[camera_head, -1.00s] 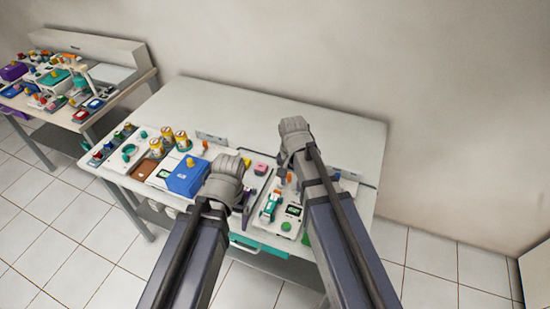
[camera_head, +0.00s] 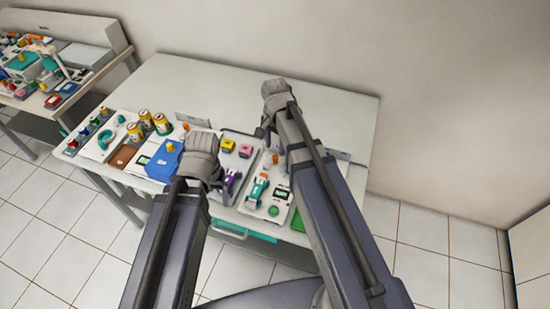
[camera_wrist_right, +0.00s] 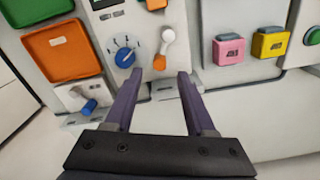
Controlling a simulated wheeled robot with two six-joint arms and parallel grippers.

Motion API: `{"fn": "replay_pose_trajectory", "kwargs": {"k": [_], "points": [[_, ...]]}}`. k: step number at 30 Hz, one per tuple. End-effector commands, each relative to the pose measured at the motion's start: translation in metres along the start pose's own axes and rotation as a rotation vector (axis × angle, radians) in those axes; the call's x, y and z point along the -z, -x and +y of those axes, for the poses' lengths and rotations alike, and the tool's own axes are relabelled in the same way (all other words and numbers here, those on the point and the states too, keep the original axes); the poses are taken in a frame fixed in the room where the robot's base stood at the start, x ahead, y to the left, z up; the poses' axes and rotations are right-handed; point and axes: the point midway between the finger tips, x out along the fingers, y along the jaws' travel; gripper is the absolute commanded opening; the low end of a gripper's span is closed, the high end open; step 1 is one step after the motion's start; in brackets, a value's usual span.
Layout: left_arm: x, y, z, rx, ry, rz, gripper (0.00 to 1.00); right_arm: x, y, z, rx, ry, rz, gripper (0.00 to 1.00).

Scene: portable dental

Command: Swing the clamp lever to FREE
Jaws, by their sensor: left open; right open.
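A blue-ended lever (camera_wrist_right: 88,106) sits lower left on a small white mount. I cannot tell which is the clamp lever; no FREE mark is readable. My right gripper (camera_wrist_right: 156,76) is open and empty, its purple fingers apart below the white lever. In the head view, my right gripper (camera_head: 267,130) is over the back part of the bench.
Pink (camera_wrist_right: 229,49) and yellow (camera_wrist_right: 270,43) blocks are right. Teal device (camera_head: 257,188) lies near the bench front. The rear benchtop (camera_head: 210,90) is clear.

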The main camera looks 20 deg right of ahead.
Motion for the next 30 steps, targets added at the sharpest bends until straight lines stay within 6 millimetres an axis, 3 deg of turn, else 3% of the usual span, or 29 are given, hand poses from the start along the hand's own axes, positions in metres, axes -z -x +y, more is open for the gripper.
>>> {"fn": "replay_pose_trajectory", "kwargs": {"k": [1,10,23,30], "points": [[0.001,-0.013,0.001,0.0,0.0,0.0,0.86,0.0,-0.013,0.0,0.0,0.0,0.0,0.55],[0.003,-0.049,0.005,0.0,0.0,0.0,0.86,0.0,-0.05,0.0,0.0,0.001,0.0,0.55],[0.003,-0.056,0.005,0.0,0.0,0.0,0.86,0.0,-0.056,0.0,0.0,0.001,0.0,0.55],[0.003,-0.056,0.005,0.0,0.0,0.0,0.86,0.0,-0.056,0.0,0.0,0.001,0.0,0.29]]}}
